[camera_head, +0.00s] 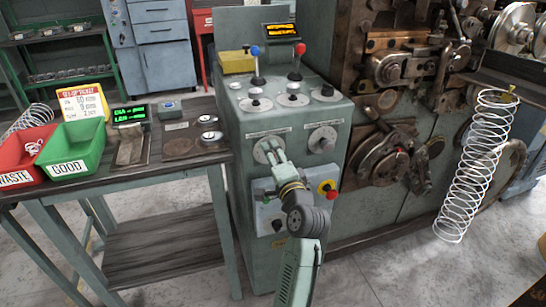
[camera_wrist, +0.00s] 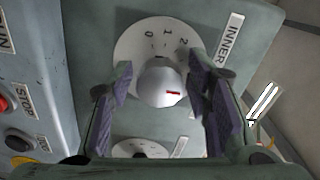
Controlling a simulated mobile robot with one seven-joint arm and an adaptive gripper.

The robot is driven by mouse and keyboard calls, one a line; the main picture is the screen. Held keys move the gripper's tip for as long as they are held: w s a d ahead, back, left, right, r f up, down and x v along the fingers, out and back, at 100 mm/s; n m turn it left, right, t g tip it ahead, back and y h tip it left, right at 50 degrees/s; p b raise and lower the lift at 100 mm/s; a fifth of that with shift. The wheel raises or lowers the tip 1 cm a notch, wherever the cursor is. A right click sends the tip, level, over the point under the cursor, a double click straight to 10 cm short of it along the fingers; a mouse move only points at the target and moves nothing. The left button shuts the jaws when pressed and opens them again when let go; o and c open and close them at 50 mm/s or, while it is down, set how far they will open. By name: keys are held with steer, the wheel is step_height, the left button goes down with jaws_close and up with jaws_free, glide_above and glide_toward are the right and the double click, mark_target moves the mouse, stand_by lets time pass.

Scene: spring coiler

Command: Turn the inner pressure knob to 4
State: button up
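The inner pressure knob (camera_wrist: 160,84) is a pale round knob on a white dial plate (camera_wrist: 134,38), beside a label reading INNER (camera_wrist: 230,38). The numbers 0, 1 and 2 show on the plate; others are hidden by my fingers. A red mark on the knob points right in the wrist view, toward my right finger, and I cannot read a number there. My gripper (camera_wrist: 166,105) is open, with one finger on each side of the knob and visible gaps. In the head view my gripper (camera_head: 270,153) is at the left dial on the console front.
A second dial (camera_wrist: 145,149) lies just below in the wrist view. A table with red and green bins (camera_head: 75,150) stands left; a coiling machine stands right.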

steer(key=shift+o, duration=0.3)
steer(key=v, duration=1.2)
